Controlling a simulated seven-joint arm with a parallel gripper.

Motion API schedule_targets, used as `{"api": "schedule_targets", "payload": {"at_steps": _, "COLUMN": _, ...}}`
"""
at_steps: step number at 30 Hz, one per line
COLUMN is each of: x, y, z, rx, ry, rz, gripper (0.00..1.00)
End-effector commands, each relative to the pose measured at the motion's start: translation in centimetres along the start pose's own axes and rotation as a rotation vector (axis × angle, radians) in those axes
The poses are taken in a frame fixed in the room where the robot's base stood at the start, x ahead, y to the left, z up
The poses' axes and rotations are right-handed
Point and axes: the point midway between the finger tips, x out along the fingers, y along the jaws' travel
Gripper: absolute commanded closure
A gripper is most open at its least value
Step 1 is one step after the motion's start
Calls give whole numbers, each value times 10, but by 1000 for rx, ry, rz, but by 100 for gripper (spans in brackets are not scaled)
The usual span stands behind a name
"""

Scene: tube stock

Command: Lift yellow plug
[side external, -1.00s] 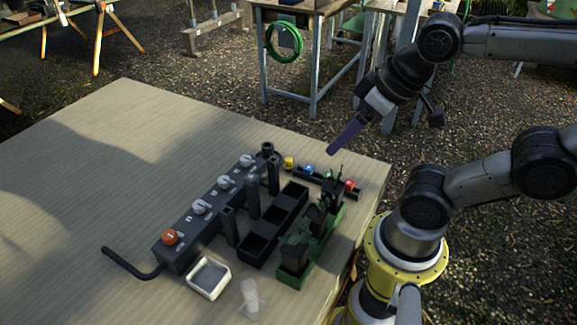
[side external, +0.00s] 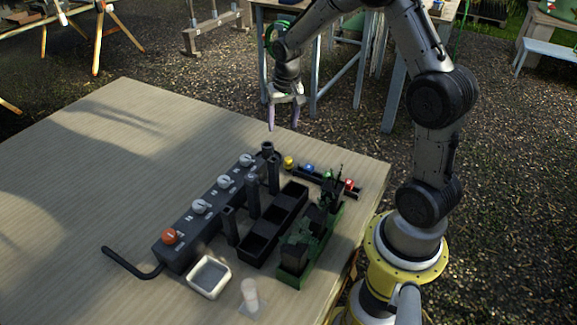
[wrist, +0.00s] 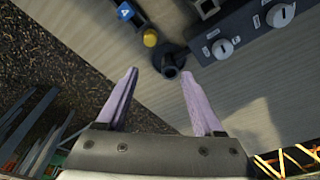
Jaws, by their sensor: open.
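The yellow plug (side external: 288,161) sits at the left end of a dark rack at the far edge of the table. It also shows in the wrist view (wrist: 150,38), beyond my fingertips and a little left of the middle. My gripper (side external: 283,129) is open and empty, pointing down above the far part of the table, apart from the plug. In the wrist view its two pale purple fingers (wrist: 158,72) are spread, with a black round tube holder (wrist: 170,62) seen between and beyond them.
A blue plug (side external: 308,169), a green plug (side external: 328,175) and a red plug (side external: 349,184) share the rack (side external: 318,179). The table's left side (side external: 100,170) is clear.

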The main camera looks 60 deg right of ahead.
Motion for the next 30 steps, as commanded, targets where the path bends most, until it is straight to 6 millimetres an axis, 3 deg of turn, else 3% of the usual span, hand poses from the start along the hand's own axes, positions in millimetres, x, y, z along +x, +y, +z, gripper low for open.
{"api": "schedule_targets", "payload": {"at_steps": 1, "x": 12, "y": 7, "z": 2, "rx": 13, "ry": -26, "rz": 12, "gripper": 31}}
{"api": "schedule_targets", "payload": {"at_steps": 5, "x": 27, "y": 18, "z": 6, "rx": 33, "ry": -55, "rz": 25, "gripper": 31}}
{"api": "schedule_targets", "payload": {"at_steps": 18, "x": 96, "y": 20, "z": 9, "rx": 33, "ry": -54, "rz": 25, "gripper": 31}}
{"api": "schedule_targets", "payload": {"at_steps": 26, "x": 114, "y": 21, "z": 10, "rx": 33, "ry": -51, "rz": 24, "gripper": 31}}
{"api": "schedule_targets", "payload": {"at_steps": 30, "x": 134, "y": 23, "z": 14, "rx": 34, "ry": -55, "rz": 25, "gripper": 31}}
